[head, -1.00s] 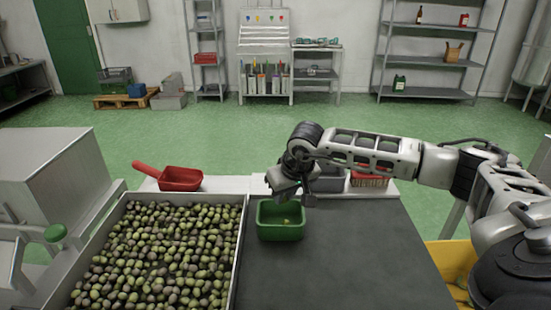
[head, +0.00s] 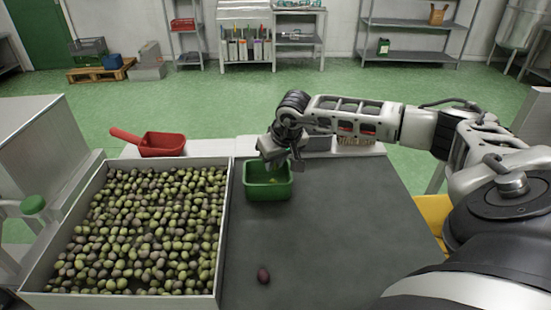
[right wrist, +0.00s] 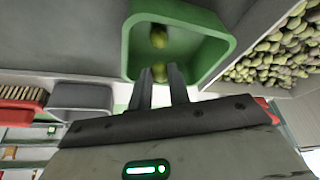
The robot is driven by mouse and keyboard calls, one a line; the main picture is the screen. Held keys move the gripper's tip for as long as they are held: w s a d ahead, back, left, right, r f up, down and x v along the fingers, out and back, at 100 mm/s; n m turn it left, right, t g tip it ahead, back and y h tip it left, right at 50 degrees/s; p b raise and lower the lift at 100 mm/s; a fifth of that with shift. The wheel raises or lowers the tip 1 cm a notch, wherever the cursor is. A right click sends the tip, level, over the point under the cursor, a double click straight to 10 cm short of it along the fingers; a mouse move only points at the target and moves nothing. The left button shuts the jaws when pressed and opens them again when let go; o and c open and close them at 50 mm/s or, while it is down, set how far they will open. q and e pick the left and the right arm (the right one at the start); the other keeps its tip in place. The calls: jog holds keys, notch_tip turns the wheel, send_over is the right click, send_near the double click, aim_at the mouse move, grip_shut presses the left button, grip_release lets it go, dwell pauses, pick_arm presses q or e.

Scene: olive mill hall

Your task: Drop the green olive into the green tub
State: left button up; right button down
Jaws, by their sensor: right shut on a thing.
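The green tub (head: 268,190) stands on the dark work surface, right of the olive bin's far corner. My right gripper (head: 273,170) is over the tub, pointing down. In the right wrist view its fingertips (right wrist: 160,72) are close together at the tub's opening, shut on a green olive (right wrist: 159,71) that is partly hidden between them. Another green olive (right wrist: 158,38) lies inside the green tub (right wrist: 217,45). In the head view the gripper partly covers the tub's far rim. My left gripper is not in view.
A wide bin (head: 225,215) full of green and dark olives stands at the left. A dark purple olive (head: 263,275) lies on the work surface (head: 330,235) near me, with bare surface around it. A red scoop (head: 162,144) lies behind the bin.

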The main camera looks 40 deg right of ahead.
jog(key=c, duration=1.2)
grip_release()
jog(key=shift+c, duration=0.2)
jog(key=b+v, duration=0.1)
jog(key=v, duration=1.5)
